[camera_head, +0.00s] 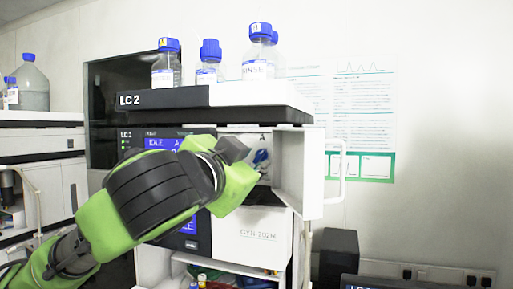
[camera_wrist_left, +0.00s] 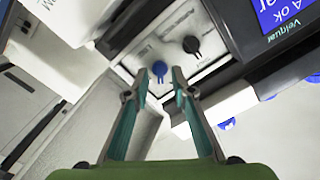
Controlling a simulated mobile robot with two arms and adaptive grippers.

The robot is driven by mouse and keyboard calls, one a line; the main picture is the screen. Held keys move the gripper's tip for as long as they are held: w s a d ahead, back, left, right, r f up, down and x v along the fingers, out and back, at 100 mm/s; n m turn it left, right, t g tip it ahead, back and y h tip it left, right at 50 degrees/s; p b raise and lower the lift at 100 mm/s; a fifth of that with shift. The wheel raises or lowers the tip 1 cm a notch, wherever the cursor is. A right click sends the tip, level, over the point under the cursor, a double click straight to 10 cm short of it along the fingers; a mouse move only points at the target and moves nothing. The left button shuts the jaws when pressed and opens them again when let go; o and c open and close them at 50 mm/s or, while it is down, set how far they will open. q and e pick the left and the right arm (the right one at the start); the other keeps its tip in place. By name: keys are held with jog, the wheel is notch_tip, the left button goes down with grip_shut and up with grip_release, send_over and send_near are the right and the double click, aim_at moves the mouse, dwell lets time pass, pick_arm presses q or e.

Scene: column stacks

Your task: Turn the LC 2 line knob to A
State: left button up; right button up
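The LC 2 stack (camera_head: 207,97) stands in the middle of the head view. Its blue knob (camera_head: 262,157) shows in a recess below a small letter A (camera_head: 262,138). In the left wrist view the blue knob (camera_wrist_left: 159,68) sits on a pale panel beside a black knob (camera_wrist_left: 191,44). My left gripper (camera_wrist_left: 160,80) is open, with one finger to each side of the blue knob in that view. I cannot tell whether the fingers touch it. In the head view my left arm hides part of the recess. My right gripper is not in view.
A white door (camera_head: 300,175) with a handle stands open right of the recess. Several blue-capped bottles (camera_head: 209,62) stand on top of the stack. A blue-lit display (camera_head: 160,143) is left of the recess. A white drawer unit (camera_head: 262,236) is below.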

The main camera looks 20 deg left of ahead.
aim_at(260, 156)
pick_arm(q)
jog(key=shift+w+p, duration=0.4)
jog(key=shift+w, duration=1.05)
grip_shut()
